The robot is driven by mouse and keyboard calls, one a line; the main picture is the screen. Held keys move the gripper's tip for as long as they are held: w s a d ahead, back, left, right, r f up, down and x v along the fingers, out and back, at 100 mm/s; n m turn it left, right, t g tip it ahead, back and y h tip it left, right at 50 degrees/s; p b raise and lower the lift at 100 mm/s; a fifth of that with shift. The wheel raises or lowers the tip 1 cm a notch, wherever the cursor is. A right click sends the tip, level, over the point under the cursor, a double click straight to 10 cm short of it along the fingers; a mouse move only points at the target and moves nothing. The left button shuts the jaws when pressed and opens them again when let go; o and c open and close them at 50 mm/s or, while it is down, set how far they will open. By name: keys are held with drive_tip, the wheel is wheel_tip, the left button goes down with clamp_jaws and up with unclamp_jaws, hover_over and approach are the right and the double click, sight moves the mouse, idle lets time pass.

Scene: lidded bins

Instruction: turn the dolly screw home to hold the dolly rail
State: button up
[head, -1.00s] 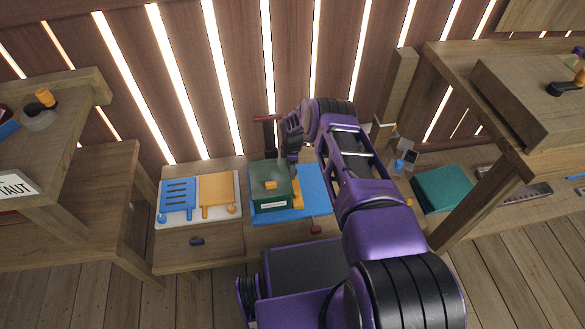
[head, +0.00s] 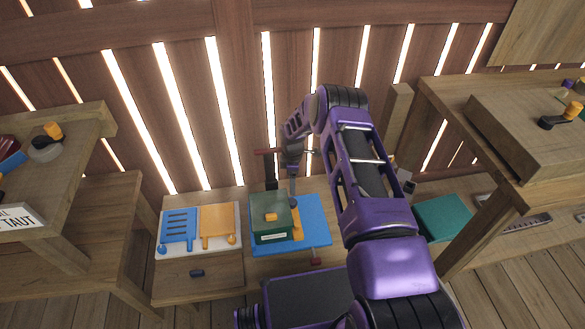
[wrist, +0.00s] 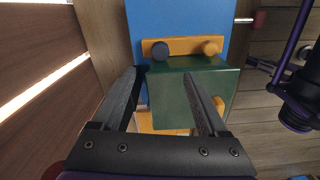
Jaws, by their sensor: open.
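A green box (head: 268,228) stands on a blue mat (head: 322,235) on the low bench. An orange bar (wrist: 184,47), likely the dolly rail, lies along the box's side. In the wrist view it carries a dark blue-grey round knob (wrist: 160,51) at its left end and an orange knob (wrist: 211,47) at its right end. I cannot tell for certain which knob is the dolly screw. My gripper (wrist: 163,76) is open and empty, pointing down over the box and the bar. In the head view my gripper (head: 293,200) hides the bar's back end.
Raised wooden benches flank both sides. A teal box (head: 446,217) sits at right.

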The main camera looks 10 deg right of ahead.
wheel_tip(320, 180, up, 6)
hover_over(292, 201)
drive_tip(key=shift+s, duration=0.1)
idle(0.3)
wheel_tip(292, 201, down, 18)
drive_tip(key=n+b, duration=0.2)
drive_tip(key=n, duration=0.2)
drive_tip(key=shift+r, duration=0.15)
idle(0.3)
